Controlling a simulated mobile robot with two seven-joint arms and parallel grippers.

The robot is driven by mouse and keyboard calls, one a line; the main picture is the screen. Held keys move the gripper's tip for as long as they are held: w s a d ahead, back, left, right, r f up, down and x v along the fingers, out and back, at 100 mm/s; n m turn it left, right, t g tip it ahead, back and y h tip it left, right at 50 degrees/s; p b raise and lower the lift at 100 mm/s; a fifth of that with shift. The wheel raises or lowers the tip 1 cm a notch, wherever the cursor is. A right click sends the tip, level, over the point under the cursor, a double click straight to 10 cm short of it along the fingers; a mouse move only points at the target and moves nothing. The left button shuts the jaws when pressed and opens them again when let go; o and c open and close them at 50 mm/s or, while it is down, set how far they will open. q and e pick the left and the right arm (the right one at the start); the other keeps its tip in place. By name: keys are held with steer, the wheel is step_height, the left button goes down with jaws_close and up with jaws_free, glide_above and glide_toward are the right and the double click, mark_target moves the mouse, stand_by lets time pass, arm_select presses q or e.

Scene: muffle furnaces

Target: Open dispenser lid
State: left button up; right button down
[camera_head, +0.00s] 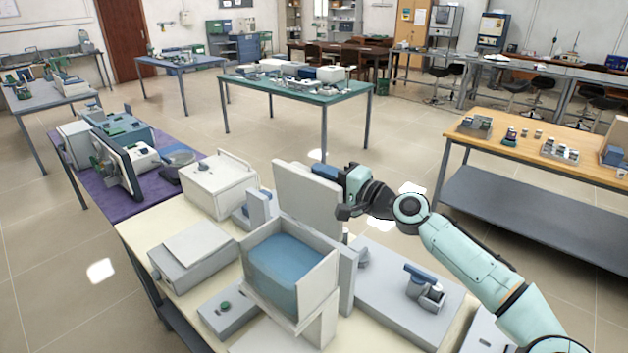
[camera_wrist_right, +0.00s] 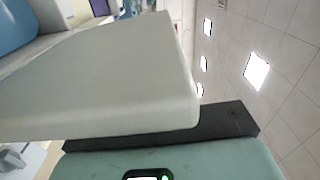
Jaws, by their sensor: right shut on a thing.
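The dispenser (camera_head: 315,284) is a light grey open-topped box with a blue interior, near the middle front of the head view. Its lid (camera_head: 303,198) is a light grey panel that stands raised, roughly upright, above the box's far side. My right gripper (camera_head: 338,193) is shut on the right edge of the lid. In the right wrist view the lid (camera_wrist_right: 110,80) fills much of the picture, with a dark finger (camera_wrist_right: 215,122) against its edge. The blue interior (camera_wrist_right: 12,30) shows at the upper left there. The far finger is mostly hidden. My left gripper is out of view.
The cream bench (camera_head: 140,232) also holds a white box (camera_head: 220,187), a grey low box (camera_head: 190,252) and a flat unit with a small blue-topped holder (camera_head: 425,285). A wooden table (camera_head: 560,137) stands at the right, with open floor between.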

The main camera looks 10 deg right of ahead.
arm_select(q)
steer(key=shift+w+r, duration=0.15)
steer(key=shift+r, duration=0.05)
arm_select(e)
steer(key=shift+w+d+f+m, duration=0.15)
steer(key=shift+w+d+m, duration=0.2)
steer(key=shift+d+m, duration=0.2)
steer(key=shift+w+d+f+m, duration=0.15)
steer(key=shift+w+d+m, duration=0.2)
steer(key=shift+d+m, duration=0.15)
steer(key=c, duration=1.1)
jaws_free()
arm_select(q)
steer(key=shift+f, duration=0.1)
arm_select(e)
steer(key=shift+f, duration=0.1)
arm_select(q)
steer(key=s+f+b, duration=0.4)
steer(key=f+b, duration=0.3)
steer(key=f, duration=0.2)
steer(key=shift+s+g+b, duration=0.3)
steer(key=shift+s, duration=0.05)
arm_select(e)
steer(key=shift+v, duration=6.65)
